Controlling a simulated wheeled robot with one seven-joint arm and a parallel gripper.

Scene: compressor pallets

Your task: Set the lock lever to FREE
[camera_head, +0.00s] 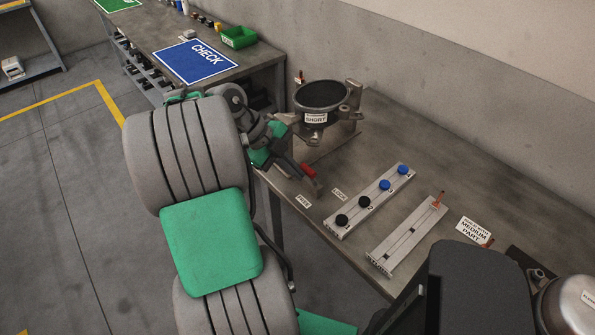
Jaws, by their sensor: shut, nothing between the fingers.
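The lock lever (308,170), with a red grip, is at the front edge of the grey workbench, partly hidden by my arm's end. A FREE label (303,201) lies on the bench just below it, and a LOCK label (339,193) lies to the right of that. I cannot tell for certain which label the lever points to. My gripper (294,171) is shut and empty, just left of the red grip. Whether it touches the lever is too small to tell.
A dark bowl-like fixture marked SHORT (320,97) stands behind the lever. A rail with black and blue knobs (371,202) and a slotted rail (407,236) lie to the right. A blue CHECK sign (196,62) and a green bin (239,37) are on the far bench.

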